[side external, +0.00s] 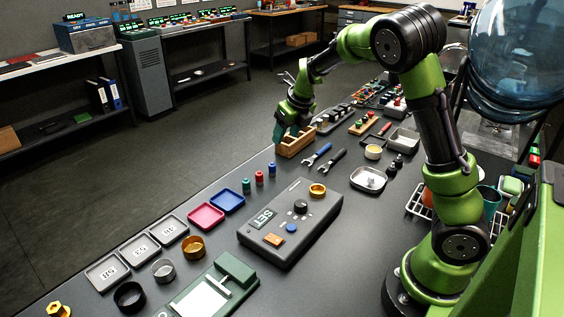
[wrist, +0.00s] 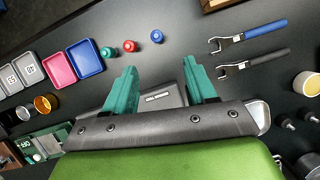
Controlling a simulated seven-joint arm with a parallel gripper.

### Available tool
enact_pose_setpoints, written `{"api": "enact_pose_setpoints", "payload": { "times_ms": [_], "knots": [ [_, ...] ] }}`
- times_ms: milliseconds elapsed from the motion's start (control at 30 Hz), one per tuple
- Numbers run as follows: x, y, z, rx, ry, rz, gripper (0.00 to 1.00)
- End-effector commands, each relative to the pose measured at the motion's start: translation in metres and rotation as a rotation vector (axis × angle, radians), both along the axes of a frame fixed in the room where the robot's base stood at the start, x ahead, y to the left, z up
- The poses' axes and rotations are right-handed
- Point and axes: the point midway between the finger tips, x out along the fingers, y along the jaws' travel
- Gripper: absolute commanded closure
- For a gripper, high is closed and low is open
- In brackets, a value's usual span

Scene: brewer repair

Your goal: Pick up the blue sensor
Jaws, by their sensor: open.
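The blue sensor (side external: 271,170) is a small upright cylinder on the dark bench, at the right end of a short row with a red one (side external: 259,177) and a green one (side external: 246,185). In the wrist view the blue sensor (wrist: 157,36) shows beyond my fingertips, between their lines and nothing touching it. My gripper (wrist: 160,66) has two teal fingers spread apart with nothing between them. In the side view my gripper (side external: 281,133) is up and behind the sensor, by the wooden box; its fingertips are small there.
A wooden box (side external: 296,143) stands close to my gripper. Blue (side external: 317,154) and black (side external: 332,161) wrenches lie to the right of the sensors. Blue (side external: 228,201) and pink (side external: 206,216) trays lie left. A grey console (side external: 290,222) sits in front. Bare bench surrounds the sensor.

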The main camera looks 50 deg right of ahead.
Motion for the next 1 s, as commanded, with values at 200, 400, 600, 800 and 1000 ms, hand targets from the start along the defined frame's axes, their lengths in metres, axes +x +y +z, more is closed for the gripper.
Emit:
{"api": "enact_pose_setpoints", "payload": {
  "times_ms": [200,400,600,800,1000],
  "knots": [
    [0.018,-0.004,-0.047,-0.001,0.005,0.0,0.44],
    [0.03,-0.005,-0.075,-0.001,0.003,0.003,0.44],
    [0.035,-0.005,-0.087,-0.001,0.002,0.004,0.44],
    [0.046,-0.002,-0.115,-0.001,0.003,0.004,0.44],
    [0.052,-0.003,-0.13,-0.002,0.0,0.004,0.44]
  ]
}}
